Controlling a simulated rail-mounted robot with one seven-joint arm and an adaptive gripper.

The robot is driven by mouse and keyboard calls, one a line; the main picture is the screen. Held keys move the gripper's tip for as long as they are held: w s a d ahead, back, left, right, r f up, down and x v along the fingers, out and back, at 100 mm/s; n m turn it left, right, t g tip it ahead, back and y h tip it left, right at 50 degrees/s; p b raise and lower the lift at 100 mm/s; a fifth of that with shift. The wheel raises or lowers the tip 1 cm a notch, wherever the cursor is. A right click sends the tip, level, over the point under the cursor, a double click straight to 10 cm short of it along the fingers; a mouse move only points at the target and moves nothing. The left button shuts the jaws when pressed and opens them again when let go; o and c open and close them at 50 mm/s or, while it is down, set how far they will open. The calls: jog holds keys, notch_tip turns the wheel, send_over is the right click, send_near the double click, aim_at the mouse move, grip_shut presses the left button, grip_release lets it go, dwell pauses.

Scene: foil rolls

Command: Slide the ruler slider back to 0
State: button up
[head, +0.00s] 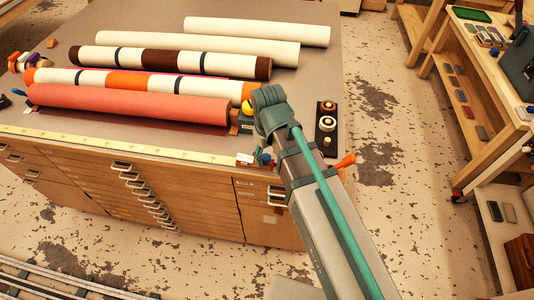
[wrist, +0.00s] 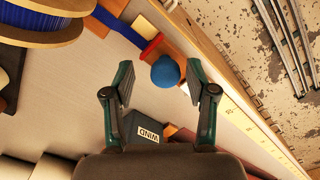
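A pale yellow ruler strip (head: 120,146) runs along the front edge of the table; part of it shows at right in the wrist view (wrist: 238,118). A small whitish block (head: 245,158) sits at the ruler's right end, beside a blue knob (head: 265,158). In the wrist view the round blue knob (wrist: 166,71) lies between and just beyond the fingertips, apart from both. Whether the knob belongs to the slider I cannot tell. My gripper (wrist: 158,88) is open and empty; in the head view my arm mostly hides it.
Several rolls, including a coral one (head: 130,104), lie on the table (head: 130,20) behind the ruler. A dark box marked WIND (wrist: 146,131) is close below the fingers. A black tray with round pieces (head: 326,122) stands right of my arm. Drawers (head: 140,190) are below.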

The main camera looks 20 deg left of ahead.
jog(key=shift+a, duration=0.1)
jog(key=shift+r, duration=0.45)
notch_tip(320, 180, up, 11)
dwell(0.4)
dwell(0.3)
